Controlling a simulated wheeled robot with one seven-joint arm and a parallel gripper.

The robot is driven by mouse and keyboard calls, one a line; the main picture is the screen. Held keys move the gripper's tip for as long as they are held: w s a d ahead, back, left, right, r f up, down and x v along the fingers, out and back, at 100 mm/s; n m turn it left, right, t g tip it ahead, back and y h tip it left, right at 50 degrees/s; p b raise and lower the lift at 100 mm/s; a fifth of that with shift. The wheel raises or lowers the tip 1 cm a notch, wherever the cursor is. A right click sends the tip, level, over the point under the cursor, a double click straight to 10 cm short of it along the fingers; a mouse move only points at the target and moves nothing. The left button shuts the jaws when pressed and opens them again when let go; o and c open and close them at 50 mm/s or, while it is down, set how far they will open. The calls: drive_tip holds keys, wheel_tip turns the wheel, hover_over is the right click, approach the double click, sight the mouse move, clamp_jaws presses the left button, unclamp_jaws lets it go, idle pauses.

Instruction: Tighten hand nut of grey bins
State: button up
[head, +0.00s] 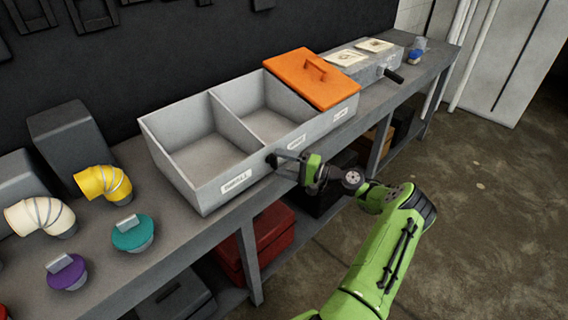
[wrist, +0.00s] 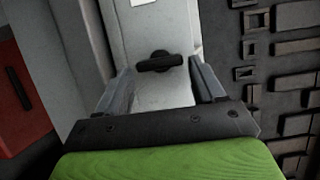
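The grey bins (head: 205,192) stand on the bench as one open box with two empty compartments showing and an orange lid (head: 296,66) over the far right part. A black hand nut (head: 271,161) sticks out of their front wall between the labels. In the wrist view the hand nut (wrist: 160,62) shows as a dark bar across a round hub, its bar nearly level in the picture. My gripper (head: 284,164) is at the front wall by the nut. In the wrist view my gripper (wrist: 162,80) is open, one finger on each side of the nut, with gaps between.
A lower grey box with papers (head: 362,54) and a black handle (head: 392,75) stands farther along the bench. Yellow (head: 103,183) and cream elbows (head: 40,216), a teal cap (head: 132,233) and a purple cap (head: 66,272) lie at left. Red boxes (head: 262,240) sit below.

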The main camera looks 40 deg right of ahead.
drive_tip(key=shift+o, duration=0.8)
drive_tip(key=v, duration=1.5)
drive_tip(key=shift+s, duration=0.35)
